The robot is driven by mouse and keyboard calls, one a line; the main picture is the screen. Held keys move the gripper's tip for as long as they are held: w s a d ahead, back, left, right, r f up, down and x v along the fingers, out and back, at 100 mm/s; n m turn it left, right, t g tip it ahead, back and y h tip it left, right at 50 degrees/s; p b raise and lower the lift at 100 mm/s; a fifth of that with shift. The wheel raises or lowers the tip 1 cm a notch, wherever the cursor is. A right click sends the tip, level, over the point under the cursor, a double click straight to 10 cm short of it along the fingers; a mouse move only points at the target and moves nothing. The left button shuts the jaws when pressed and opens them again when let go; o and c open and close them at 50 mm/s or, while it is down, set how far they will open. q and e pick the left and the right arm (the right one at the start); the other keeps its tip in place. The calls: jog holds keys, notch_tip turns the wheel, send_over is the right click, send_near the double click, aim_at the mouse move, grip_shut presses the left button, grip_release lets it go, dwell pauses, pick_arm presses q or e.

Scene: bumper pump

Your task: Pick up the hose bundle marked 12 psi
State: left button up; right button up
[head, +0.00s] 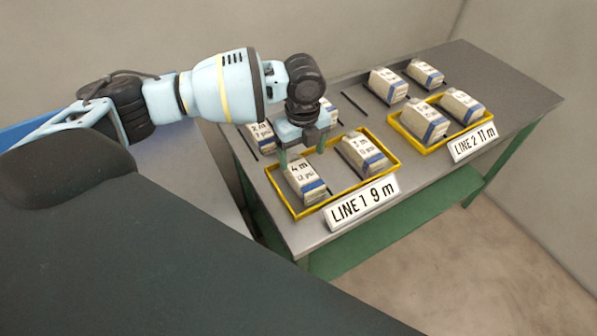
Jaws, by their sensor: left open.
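A pale bundle (304,182) with a blue band is printed "4 m" and what looks like "12 psi". It sits at the left in the yellow tray (334,187) behind the "LINE 1 9 m" sign (361,203). My left gripper (302,153) is open and points down at this bundle's far end, one finger to each side in the picture. I cannot tell whether the fingers touch it. A second bundle (366,154) lies at the right in the same tray; its small print is not clear. My right gripper is not in view.
A bundle (262,138) that seems to read "2 m 7 psi" and another (328,112) stand behind, partly hidden by my arm. A second yellow tray (405,135) holds two bundles behind the "LINE 2 11 m" sign (474,142). Two more stand behind it. The grey tabletop (520,95) is clear at right.

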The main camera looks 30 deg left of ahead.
aim_at(303, 172)
pick_arm(q)
jog(key=shift+d+f, duration=0.1)
jog(key=shift+f, duration=0.1)
jog(key=shift+s+d+f, duration=0.1)
jog(key=shift+f, duration=1.8)
jog(key=shift+s+d+f, duration=0.1)
jog(key=shift+f, duration=1.75)
jog(key=shift+r, duration=0.1)
jog(key=c, duration=1.3)
jog(key=shift+r, duration=5.05)
jog(key=shift+c, duration=0.2)
